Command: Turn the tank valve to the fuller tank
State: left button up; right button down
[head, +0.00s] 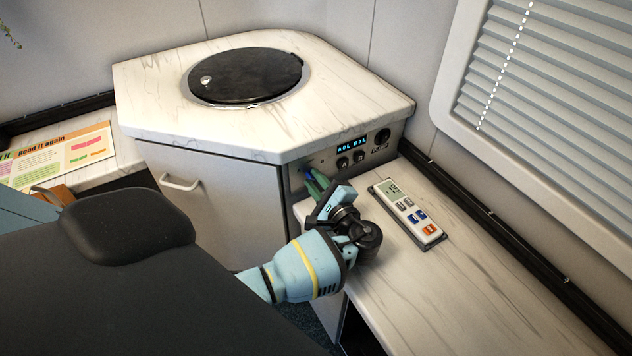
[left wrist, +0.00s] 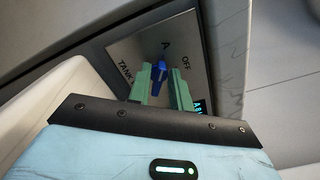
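The tank valve is a small blue handle (left wrist: 158,76) on a grey panel (left wrist: 124,48) lettered "TANK", "A" and "OFF"; it points roughly toward "A". In the head view the panel is on the cabinet front, and the handle is mostly hidden by my fingers. My left gripper (head: 316,182) is at the valve. In the left wrist view its green fingertips (left wrist: 162,72) stand apart on both sides of the handle, with a narrow gap at the right finger. A blue-lit display (head: 351,145) reads roughly "A8L B3L"; the first digit is unclear. My right gripper is out of view.
Buttons A and B (head: 351,160) and a round black socket (head: 382,137) are right of the valve. A remote-like device (head: 408,212) lies on the low marbled bench (head: 440,285). A black round lid (head: 245,76) tops the cabinet. A colourful sheet (head: 62,155) lies left.

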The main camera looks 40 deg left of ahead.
pick_arm(q)
jog(key=shift+o, duration=0.9)
jog(key=shift+v, duration=3.95)
